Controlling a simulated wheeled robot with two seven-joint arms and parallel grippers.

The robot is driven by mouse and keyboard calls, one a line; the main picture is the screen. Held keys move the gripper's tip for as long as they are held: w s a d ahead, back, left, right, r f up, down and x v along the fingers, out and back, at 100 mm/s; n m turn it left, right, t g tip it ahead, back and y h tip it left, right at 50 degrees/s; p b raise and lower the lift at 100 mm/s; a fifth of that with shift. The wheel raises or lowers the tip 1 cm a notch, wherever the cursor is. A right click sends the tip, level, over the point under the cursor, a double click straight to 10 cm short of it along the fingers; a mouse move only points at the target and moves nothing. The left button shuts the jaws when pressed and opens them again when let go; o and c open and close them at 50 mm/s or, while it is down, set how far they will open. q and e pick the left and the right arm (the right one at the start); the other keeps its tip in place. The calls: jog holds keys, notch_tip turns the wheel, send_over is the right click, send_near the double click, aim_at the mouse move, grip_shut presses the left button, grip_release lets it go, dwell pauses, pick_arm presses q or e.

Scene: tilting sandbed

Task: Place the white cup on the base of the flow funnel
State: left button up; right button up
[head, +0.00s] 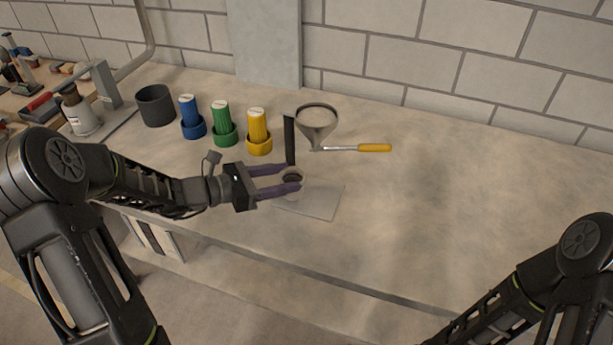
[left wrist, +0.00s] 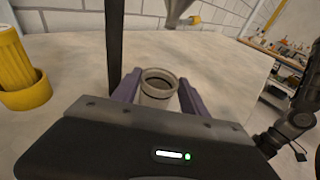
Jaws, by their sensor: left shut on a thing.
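The white cup (left wrist: 158,88) is upright between the purple fingers of my left gripper (left wrist: 156,90), which is shut on it. In the head view the left gripper (head: 284,179) reaches in from the left, and the cup (head: 292,177) shows only partly between its fingers. The flow funnel (head: 317,121) is a grey metal cone on a dark upright post (head: 290,141). Its flat light-grey base plate (head: 318,203) lies on the bench. The cup is over or at the plate's back left part; I cannot tell whether it touches. The right gripper is out of view.
Blue (head: 190,117), green (head: 222,123) and yellow (head: 258,131) cylinders stand in matching holders behind the left gripper. A dark grey pot (head: 156,105) stands farther left. A yellow-handled tool (head: 374,148) is beside the funnel. The bench's right side is clear.

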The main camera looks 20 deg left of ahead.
pick_arm(q)
send_over(306, 198)
jog(key=shift+d+p, duration=0.1)
jog(key=shift+p, duration=0.3)
jog(key=shift+f, duration=0.1)
notch_tip(306, 198, down, 3)
jog(key=shift+r+p, duration=0.1)
jog(key=shift+p, duration=0.4)
jog(key=shift+f, duration=0.3)
jog(key=shift+f, duration=0.2)
jog(key=o, duration=1.5)
jog(key=shift+r, duration=0.1)
jog(key=shift+c, duration=0.2)
